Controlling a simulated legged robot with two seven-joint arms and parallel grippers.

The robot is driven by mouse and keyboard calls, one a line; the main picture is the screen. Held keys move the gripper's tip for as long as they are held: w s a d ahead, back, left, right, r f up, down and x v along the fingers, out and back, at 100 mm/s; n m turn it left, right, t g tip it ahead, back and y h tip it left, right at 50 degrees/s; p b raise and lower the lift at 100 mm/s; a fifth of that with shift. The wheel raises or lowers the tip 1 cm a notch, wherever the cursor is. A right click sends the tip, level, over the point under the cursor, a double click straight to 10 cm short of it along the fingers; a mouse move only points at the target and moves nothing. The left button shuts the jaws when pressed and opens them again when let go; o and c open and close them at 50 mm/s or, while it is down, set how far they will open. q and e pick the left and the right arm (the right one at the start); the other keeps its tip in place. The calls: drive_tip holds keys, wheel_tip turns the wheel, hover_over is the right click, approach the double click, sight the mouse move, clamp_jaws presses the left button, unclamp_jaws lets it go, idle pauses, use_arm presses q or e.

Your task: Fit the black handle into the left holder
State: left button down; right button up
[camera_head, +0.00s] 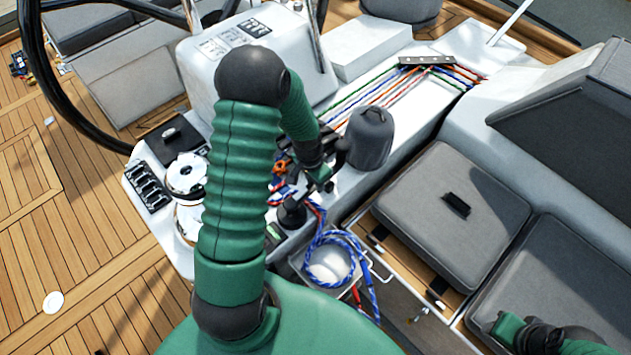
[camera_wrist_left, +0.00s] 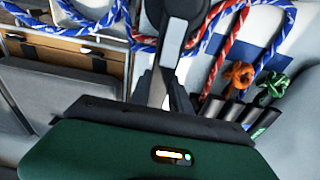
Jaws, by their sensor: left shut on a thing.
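My left gripper (camera_head: 322,178) is above the middle of the white console, with its arm reaching in front of much of it. In the left wrist view its dark fingers (camera_wrist_left: 167,97) are closed around a grey shaft (camera_wrist_left: 158,82). The shaft leads up to a black rounded part (camera_wrist_left: 176,18), and I take the two together as the black handle. In the head view the handle is mostly hidden by the gripper. I cannot pick out the left holder with certainty. My right gripper's green and black housing (camera_head: 512,328) shows at the bottom right; its fingers cannot be made out.
A dark covered winch (camera_head: 370,138) stands right of the left gripper. A blue rope coil (camera_head: 335,243) hangs over an open bin in front. Coloured lines (camera_head: 385,85) run along the deck behind. A small black object (camera_head: 457,204) lies on the grey seat cushion (camera_head: 440,235).

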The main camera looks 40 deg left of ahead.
use_arm(q)
drive_tip(key=shift+f, duration=0.3)
drive_tip(key=shift+f+b, duration=0.65)
drive_tip(key=shift+f, duration=0.1)
drive_tip(key=shift+f+b, duration=0.4)
drive_tip(key=shift+f, duration=0.25)
idle(0.4)
drive_tip(key=c, duration=1.1)
unclamp_jaws()
drive_tip(key=o, duration=0.5)
drive_tip(key=shift+c, duration=0.2)
